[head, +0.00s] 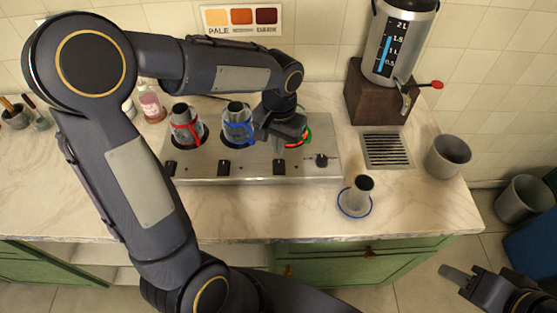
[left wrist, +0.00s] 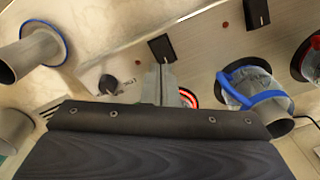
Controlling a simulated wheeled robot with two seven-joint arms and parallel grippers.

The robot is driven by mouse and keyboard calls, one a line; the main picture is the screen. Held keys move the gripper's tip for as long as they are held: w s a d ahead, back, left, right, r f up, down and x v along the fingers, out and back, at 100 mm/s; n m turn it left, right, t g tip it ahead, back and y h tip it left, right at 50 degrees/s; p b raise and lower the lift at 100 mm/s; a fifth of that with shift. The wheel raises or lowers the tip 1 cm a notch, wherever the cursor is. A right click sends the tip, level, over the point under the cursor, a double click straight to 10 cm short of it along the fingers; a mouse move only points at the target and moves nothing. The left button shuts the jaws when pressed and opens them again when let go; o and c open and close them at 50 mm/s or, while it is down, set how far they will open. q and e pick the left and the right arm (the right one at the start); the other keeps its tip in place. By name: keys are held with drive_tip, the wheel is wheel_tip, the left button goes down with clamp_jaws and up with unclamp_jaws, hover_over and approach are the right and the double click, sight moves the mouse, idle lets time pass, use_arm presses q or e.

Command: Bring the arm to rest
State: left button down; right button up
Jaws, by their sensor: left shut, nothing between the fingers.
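My left gripper (head: 287,140) is shut and empty. My left arm arches across the head view and hides part of the counter. My right gripper (head: 465,283) is at the bottom right, beyond the counter's front edge; its finger gap is not clear.
A red-banded pot (head: 182,115) and a blue-banded pot (head: 237,115) stand on the stove, left of my left gripper. The dispenser (head: 400,50), drain grate (head: 388,149) and grey cup (head: 448,156) are at right.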

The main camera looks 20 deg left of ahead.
idle(0.4)
use_arm(q)
drive_tip(key=s+r+n+t+h, duration=0.1)
drive_tip(key=s+r+t+h, duration=0.1)
drive_tip(key=s, duration=0.7)
drive_tip(key=s+r+n+t+h, duration=0.1)
drive_tip(key=s+r+t, duration=0.2)
drive_tip(key=s, duration=0.6)
drive_tip(key=shift+a+r+n+t+h, duration=0.3)
drive_tip(key=shift+r+h, duration=0.1)
